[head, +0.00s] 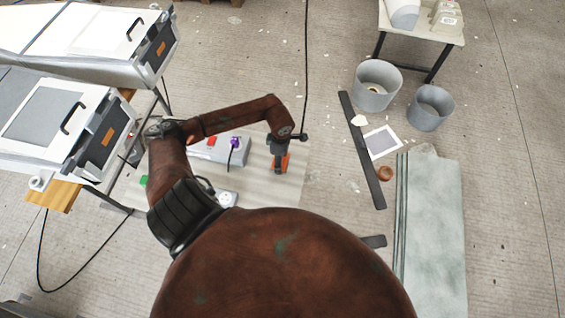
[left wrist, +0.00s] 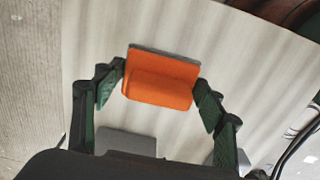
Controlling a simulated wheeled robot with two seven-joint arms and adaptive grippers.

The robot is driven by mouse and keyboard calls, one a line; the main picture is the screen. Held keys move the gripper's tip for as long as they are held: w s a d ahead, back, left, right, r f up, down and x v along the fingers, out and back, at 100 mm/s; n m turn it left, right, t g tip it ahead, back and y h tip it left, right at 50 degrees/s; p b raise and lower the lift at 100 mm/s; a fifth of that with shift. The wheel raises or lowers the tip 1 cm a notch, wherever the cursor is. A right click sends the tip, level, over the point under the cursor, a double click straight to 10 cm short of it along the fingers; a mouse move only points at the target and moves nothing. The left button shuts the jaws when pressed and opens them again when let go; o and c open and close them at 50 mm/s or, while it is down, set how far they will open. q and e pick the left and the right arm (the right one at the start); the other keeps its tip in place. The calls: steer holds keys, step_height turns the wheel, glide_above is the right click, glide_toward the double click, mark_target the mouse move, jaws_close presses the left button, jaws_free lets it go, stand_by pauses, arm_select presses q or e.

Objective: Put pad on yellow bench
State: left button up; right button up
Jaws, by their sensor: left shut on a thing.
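An orange pad (left wrist: 160,80) with a grey layer along its far edge is between the green fingers of my left gripper (left wrist: 160,88). The gripper is shut on it. In the head view my left gripper (head: 280,163) hangs over the pale striped table, at its right part, with the orange pad (head: 285,161) partly hidden by it. My right gripper is not in view.
A grey box with a red switch (head: 222,150) and a white round item (head: 227,199) are on the pale table (head: 285,190). Grey buckets (head: 377,85) and a dark bar (head: 362,150) are on the floor to the right.

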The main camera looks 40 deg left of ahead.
mark_target(283, 160)
arm_select(q)
steer(key=shift+w+d+f, duration=0.2)
steer(key=shift+w+f, duration=0.15)
steer(key=shift+f, duration=1.55)
steer(key=o, duration=1.1)
steer(key=shift+f, duration=0.15)
step_height(283, 160, up, 12)
steer(key=shift+r, duration=0.15)
steer(key=shift+s, duration=0.15)
